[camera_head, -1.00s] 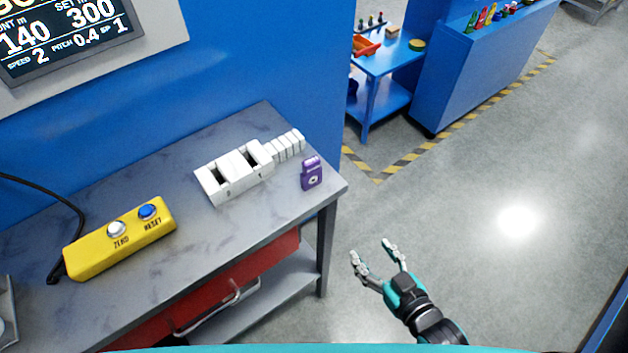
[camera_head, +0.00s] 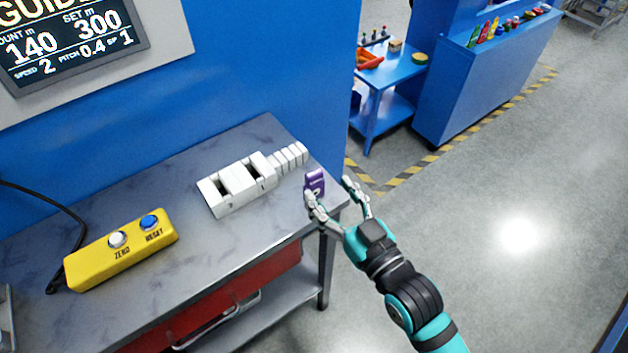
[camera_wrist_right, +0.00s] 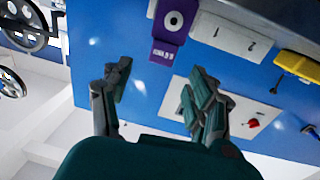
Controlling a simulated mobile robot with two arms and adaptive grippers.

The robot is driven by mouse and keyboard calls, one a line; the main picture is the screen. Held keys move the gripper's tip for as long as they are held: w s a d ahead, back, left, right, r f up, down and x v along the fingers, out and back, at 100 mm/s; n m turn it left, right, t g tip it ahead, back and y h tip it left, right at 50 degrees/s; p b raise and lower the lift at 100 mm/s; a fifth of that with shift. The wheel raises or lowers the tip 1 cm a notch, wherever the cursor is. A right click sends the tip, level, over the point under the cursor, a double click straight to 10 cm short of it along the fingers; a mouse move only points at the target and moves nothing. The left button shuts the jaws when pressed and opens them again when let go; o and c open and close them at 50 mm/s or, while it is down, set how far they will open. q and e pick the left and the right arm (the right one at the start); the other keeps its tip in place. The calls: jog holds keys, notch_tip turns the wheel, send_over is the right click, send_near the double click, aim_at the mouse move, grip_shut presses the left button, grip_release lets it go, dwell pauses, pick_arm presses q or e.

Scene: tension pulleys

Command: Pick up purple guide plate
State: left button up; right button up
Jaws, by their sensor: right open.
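The purple guide plate (camera_head: 315,182) stands near the right end of the grey bench, partly hidden behind a finger of my right gripper. My right gripper (camera_head: 333,190) is open and empty at the bench's right edge, its fingers pointing toward the plate. In the right wrist view the purple plate (camera_wrist_right: 172,22) is at the top, beyond the open fingertips (camera_wrist_right: 155,88) and apart from them. My left gripper is in neither view.
A white slotted holder (camera_head: 238,190) stands left of the plate. A yellow box with ZERO and RESET buttons (camera_head: 122,250) lies at the bench's front left. The blue panel (camera_head: 240,60) rises behind the bench. Floor to the right is clear.

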aim_at(316, 176)
jog(key=shift+p+x, duration=0.65)
jog(key=shift+x, duration=2.5)
jog(key=shift+s, duration=0.1)
jog(key=shift+c, duration=0.3)
grip_shut()
